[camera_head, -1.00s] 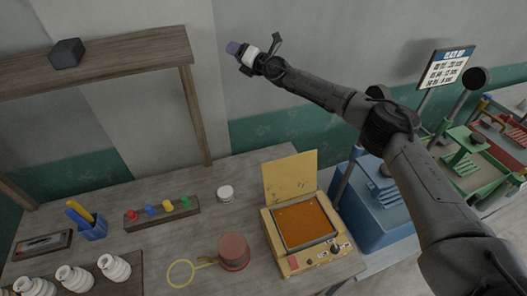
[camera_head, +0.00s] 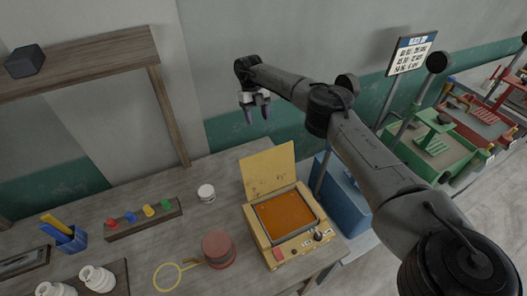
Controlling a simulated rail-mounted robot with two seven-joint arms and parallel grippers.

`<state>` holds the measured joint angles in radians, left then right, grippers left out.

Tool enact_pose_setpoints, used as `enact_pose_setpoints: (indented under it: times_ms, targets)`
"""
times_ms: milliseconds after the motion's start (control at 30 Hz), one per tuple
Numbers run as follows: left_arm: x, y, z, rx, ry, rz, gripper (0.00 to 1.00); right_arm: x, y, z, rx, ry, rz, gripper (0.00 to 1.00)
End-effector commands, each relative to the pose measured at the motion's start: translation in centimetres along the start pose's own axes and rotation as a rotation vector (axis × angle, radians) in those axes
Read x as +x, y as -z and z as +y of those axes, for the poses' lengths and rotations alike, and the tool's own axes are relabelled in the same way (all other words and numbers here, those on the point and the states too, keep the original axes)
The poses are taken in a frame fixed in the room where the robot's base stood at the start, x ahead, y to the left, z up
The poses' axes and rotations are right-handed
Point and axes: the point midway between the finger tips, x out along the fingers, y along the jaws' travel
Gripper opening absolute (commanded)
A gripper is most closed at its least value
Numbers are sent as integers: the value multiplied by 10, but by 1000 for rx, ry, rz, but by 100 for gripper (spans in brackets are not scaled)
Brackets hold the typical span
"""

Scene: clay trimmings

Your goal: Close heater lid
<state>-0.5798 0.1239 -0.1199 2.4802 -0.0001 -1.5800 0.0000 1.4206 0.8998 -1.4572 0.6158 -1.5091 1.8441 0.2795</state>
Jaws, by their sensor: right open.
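The heater (camera_head: 284,234) is a yellow box with an orange inner surface, at the right end of the wooden table. Its yellow lid (camera_head: 268,171) stands open, upright along the back edge. My right gripper (camera_head: 257,114) hangs in the air above and behind the lid, pointing down. My left gripper is not in view.
A red cylinder (camera_head: 218,249) and a yellow ring tool (camera_head: 168,277) are left of the heater. A small white jar (camera_head: 206,193) stands behind them. A rack with coloured knobs (camera_head: 144,219) lies farther left. Blue equipment (camera_head: 344,196) stands close to the heater's right.

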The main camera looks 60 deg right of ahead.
Motion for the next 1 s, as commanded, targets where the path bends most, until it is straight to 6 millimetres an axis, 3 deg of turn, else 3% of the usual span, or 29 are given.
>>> enact_pose_setpoints:
  times_ms: [233, 700, 1000]
  targets:
    - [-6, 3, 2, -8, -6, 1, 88, 18, 5, -2, 23, 9, 29, 55]
    - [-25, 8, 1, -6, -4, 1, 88, 102, 8, -2, 22, 7, 27, 55]
    - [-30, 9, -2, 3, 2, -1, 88, 132, 7, -1, 21, 5, 25, 55]
